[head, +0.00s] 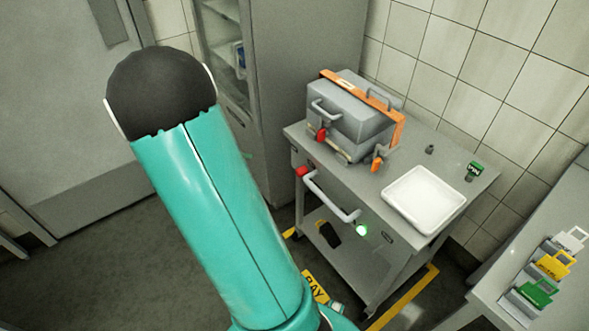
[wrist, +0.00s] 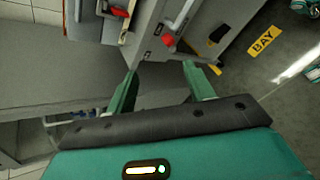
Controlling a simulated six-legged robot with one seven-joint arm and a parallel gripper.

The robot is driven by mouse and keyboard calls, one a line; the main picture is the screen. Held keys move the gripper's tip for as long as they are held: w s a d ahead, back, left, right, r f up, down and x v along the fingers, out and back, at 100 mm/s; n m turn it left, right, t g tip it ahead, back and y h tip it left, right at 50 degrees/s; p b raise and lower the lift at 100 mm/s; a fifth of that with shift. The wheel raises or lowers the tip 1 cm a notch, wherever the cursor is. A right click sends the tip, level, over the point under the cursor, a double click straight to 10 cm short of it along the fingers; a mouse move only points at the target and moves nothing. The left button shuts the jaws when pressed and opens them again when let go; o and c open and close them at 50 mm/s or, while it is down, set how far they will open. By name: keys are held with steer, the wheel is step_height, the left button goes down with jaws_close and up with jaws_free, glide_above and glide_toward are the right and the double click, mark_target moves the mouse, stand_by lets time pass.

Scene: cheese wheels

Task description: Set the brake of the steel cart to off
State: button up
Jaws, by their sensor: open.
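The steel cart (head: 370,195) stands right of centre in the head view, against the tiled wall. Its front has a pale bar handle (head: 330,197), with a red knob (head: 302,171) at the left end and a glowing green spot (head: 361,230) near the right end. The red knob also shows in the wrist view (wrist: 168,40), beyond the fingertips. I cannot tell which part is the brake or how it is set. My gripper (wrist: 160,71) is open and empty, apart from the cart. My arm hides its surroundings in the head view.
On the cart stand a grey case (head: 350,110) with an orange strap and a white tray (head: 425,200). A black object (head: 328,234) lies low inside the cart. A grey cabinet (head: 290,70) stands behind left. Coloured tags (head: 555,264) sit on the right counter. Floor at left is clear.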

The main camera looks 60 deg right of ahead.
steer(key=d+f+n+h, duration=0.2)
steer(key=d+f, duration=0.3)
steer(key=f, duration=0.2)
steer(key=n+h, duration=0.1)
steer(key=n, duration=0.2)
glide_toward(298, 173)
steer(key=shift+n+t, duration=0.3)
steer(key=x, duration=1.1)
steer(key=shift+s+d+f, duration=0.15)
steer(key=shift+d, duration=0.05)
jaws_close()
